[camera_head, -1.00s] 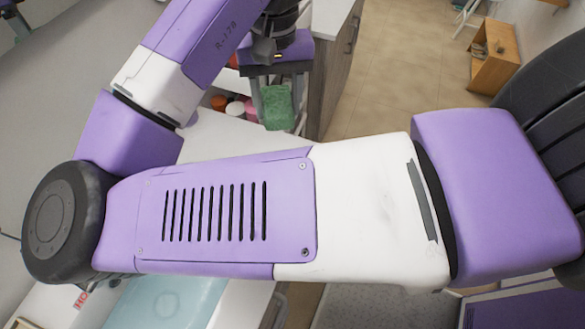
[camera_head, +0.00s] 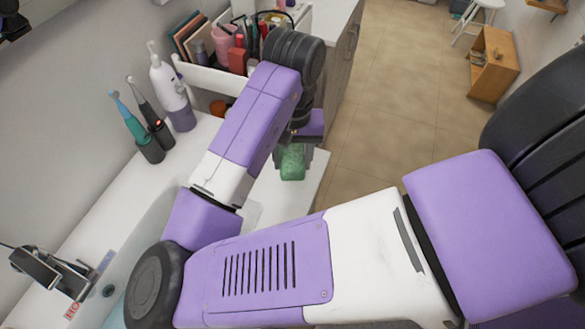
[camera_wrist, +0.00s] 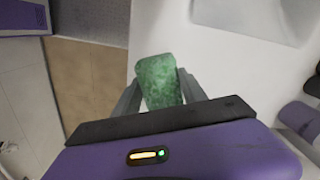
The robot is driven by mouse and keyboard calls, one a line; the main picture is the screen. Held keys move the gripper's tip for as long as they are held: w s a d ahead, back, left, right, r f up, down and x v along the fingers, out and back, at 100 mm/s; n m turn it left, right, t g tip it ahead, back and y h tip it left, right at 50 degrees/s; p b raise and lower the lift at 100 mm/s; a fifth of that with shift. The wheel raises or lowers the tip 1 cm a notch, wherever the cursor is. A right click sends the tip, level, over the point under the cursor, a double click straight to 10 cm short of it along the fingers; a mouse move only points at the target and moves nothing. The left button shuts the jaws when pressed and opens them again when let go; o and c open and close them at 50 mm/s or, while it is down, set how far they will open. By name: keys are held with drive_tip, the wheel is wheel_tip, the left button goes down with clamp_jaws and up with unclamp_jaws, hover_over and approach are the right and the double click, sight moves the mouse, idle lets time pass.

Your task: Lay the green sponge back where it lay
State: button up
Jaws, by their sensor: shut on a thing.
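The green sponge (camera_head: 292,162) is held in my gripper (camera_head: 293,150), over the white counter's right end in the head view. In the wrist view the sponge (camera_wrist: 160,82) sits between the two grey fingers of my gripper (camera_wrist: 158,92), which are shut on it. The sponge looks speckled and block-shaped. White counter surface (camera_wrist: 225,70) shows beyond it in the wrist view. I cannot tell whether the sponge touches the counter. My arm hides part of the counter in the head view.
A white organiser (camera_head: 215,78) with cosmetics stands at the back. A white pump bottle (camera_head: 170,90) and a teal electric toothbrush (camera_head: 135,125) stand left of my arm. A tap (camera_head: 45,270) is at lower left. Tan floor (camera_head: 385,110) lies right of the counter.

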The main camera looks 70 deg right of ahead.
sight(293, 169)
drive_tip(key=shift+f, duration=2.05)
drive_tip(key=shift+f, duration=0.2)
drive_tip(key=o, duration=1.2)
drive_tip(key=shift+r, duration=0.15)
